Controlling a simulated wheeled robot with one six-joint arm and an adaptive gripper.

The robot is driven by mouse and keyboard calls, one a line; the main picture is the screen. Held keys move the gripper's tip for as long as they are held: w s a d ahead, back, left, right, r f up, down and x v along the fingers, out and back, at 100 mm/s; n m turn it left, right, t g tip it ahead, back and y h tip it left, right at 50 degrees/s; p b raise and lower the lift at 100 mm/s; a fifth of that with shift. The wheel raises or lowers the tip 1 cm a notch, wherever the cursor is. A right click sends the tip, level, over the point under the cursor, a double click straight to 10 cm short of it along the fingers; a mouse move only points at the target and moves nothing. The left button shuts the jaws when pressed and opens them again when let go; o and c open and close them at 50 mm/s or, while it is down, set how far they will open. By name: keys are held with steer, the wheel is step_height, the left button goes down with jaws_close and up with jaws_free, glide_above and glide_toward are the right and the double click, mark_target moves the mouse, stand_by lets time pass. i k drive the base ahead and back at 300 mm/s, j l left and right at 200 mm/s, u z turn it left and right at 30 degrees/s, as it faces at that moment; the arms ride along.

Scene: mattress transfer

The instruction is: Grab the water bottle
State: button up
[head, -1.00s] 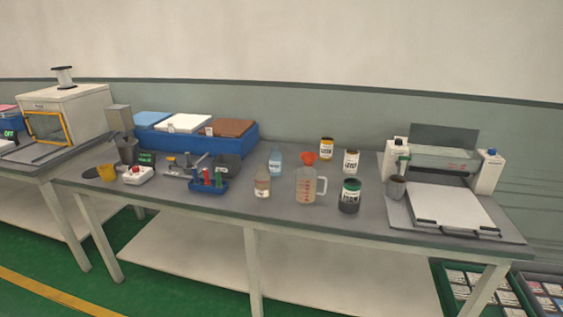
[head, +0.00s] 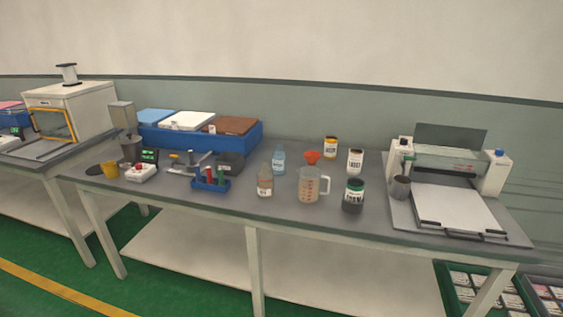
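The water bottle (head: 279,161) is a small clear bottle with light blue contents. It stands upright near the middle of the grey table (head: 310,225), in the head view. A brownish bottle (head: 265,181) with a label stands in front of it, a little to the left. A clear measuring jug (head: 310,186) with a handle stands to its front right, and an orange-red funnel (head: 312,157) is to its right. My gripper is not in view.
Labelled jars (head: 353,194) stand right of the jug. A white machine (head: 450,208) fills the table's right end. A blue tray (head: 250,134) lies behind left, and a blue tube rack (head: 210,184) is in front left. Bare tabletop lies along the front edge.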

mark_target(279, 155)
steer(key=i+l, duration=0.2)
steer(key=i, duration=0.2)
steer(key=i+l+z, duration=0.1)
steer(key=i, duration=0.25)
steer(key=i+j+z, duration=0.1)
steer(key=i+j, duration=0.45)
steer(key=j, duration=0.2)
steer(key=z, duration=0.05)
